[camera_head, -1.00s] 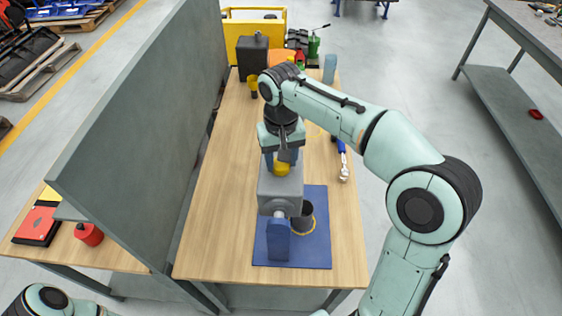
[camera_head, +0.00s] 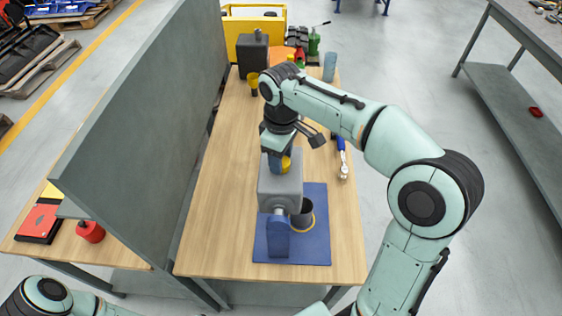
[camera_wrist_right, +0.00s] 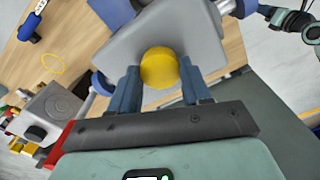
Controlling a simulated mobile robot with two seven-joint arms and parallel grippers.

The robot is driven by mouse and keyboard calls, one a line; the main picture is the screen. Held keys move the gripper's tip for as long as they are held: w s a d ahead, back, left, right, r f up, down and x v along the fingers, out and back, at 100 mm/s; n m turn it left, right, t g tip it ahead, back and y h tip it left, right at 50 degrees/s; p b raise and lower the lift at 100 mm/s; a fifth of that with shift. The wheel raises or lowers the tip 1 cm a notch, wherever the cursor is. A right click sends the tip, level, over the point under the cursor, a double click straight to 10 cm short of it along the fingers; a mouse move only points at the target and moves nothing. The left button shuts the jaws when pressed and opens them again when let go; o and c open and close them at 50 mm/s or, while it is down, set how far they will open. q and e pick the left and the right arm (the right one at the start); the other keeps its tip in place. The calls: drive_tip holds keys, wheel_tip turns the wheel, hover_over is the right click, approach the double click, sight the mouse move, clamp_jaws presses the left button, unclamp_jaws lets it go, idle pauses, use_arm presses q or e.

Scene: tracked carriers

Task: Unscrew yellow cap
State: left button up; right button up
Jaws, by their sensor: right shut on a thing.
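The yellow cap (camera_head: 286,163) sits at the far end of a grey block-shaped body (camera_head: 280,187) on the table. In the right wrist view the round cap (camera_wrist_right: 160,68) lies between the two blue fingers of my right gripper (camera_wrist_right: 160,85), with the grey body (camera_wrist_right: 170,28) just behind it. My right gripper (camera_head: 278,160) is shut on the cap, which it partly hides in the head view. Whether the cap still touches the body cannot be told. Part of my left arm shows at the bottom left; its gripper does not show.
The grey body stands over a blue mat (camera_head: 321,233) with a dark cup (camera_head: 303,216) beside it. A blue-handled tool (camera_head: 342,158) lies near the right edge. A tall grey partition (camera_head: 150,130) borders the table's left. The table's left strip is clear.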

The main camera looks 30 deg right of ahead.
idle(0.3)
drive_tip(key=n, duration=0.5)
drive_tip(key=shift+n, duration=0.3)
drive_tip(key=n, duration=0.4)
drive_tip(key=o, duration=0.9)
